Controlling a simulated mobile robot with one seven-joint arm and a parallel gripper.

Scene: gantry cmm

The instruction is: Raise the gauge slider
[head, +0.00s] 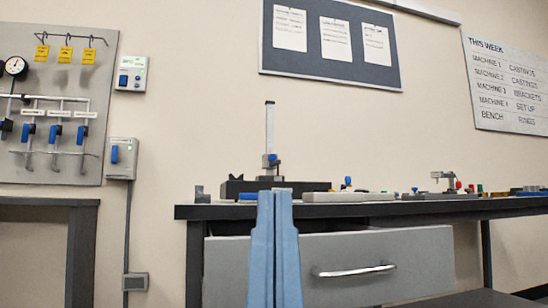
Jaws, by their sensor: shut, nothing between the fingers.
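The height gauge stands on the dark bench at the centre of the head view, with a pale upright column (270,130) on a dark base (235,187). Its slider (270,161), grey with a blue part, sits low on the column, just above the base. My gripper (275,191) points up from the bottom of the view, its two light blue fingers side by side and shut with nothing between them. In the picture its tips are below the slider and overlap the gauge base. I cannot tell how far they are from the gauge.
The bench top edge (400,207) runs across, with a grey drawer (330,268) below. A light block (345,197) and several small parts lie to the right. At left are a valve panel (60,100) and switch boxes. The space above the bench beside the column is clear.

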